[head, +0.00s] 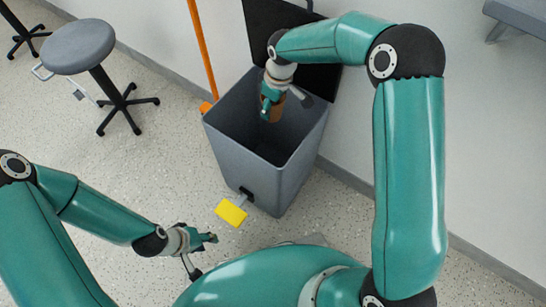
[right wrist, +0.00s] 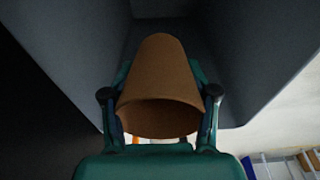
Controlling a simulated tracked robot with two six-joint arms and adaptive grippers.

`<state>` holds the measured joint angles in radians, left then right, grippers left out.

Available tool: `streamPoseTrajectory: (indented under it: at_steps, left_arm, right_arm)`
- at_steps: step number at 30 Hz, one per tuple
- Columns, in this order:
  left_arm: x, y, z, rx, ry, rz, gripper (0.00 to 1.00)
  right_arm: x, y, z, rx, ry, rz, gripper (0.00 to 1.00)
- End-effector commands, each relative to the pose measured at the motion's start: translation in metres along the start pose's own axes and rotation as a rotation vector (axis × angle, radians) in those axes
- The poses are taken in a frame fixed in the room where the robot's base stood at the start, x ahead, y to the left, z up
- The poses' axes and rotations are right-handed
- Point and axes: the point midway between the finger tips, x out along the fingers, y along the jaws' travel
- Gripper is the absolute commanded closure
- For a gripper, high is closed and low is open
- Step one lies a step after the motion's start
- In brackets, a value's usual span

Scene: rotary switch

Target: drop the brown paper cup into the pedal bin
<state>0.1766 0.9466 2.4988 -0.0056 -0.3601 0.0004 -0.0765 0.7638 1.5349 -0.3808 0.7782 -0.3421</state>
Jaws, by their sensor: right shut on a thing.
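The brown paper cup (head: 273,107) is in my right gripper (head: 272,98), over the open top of the grey pedal bin (head: 258,160) in the head view. In the right wrist view the cup (right wrist: 160,85) sits between the two fingers of my right gripper (right wrist: 160,108), which is shut on it, with the grey bin walls (right wrist: 70,45) around. The bin's black lid (head: 300,50) stands open against the wall. The yellow pedal (head: 231,212) is at the bin's front foot. My left gripper (head: 212,238) is low, near the pedal and apart from it; its jaw state is unclear.
A grey round stool (head: 80,48) stands at the left, with another stool partly visible in the corner. An orange pole (head: 203,50) rises behind the bin's left side. A grey ledge (head: 520,15) is on the wall at the upper right.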

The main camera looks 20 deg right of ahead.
Motion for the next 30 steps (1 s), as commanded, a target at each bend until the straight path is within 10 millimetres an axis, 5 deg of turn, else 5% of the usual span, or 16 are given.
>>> streamPoseTrajectory:
  at_steps: [2,3,8,20,30]
  left_arm:
    - [0.0,0.0,0.0,0.0,0.0,0.0,0.6]
    - [0.0,0.0,0.0,0.0,0.0,0.0,0.6]
    - [0.0,0.0,0.0,0.0,0.0,0.0,0.6]
    - [-0.001,0.0,0.0,0.0,0.0,0.0,0.6]
    - [-0.001,0.0,0.0,0.0,0.0,0.0,0.6]
  right_arm:
    - [0.0,0.0,0.0,0.0,0.0,0.0,0.57]
    - [0.0,0.0,0.0,0.0,0.0,0.0,0.4]
    - [0.0,0.0,0.0,-0.001,0.0,0.0,0.14]
    - [-0.003,0.0,-0.001,-0.001,0.0,0.0,0.12]
    - [-0.054,0.001,-0.002,-0.001,0.004,0.003,0.12]
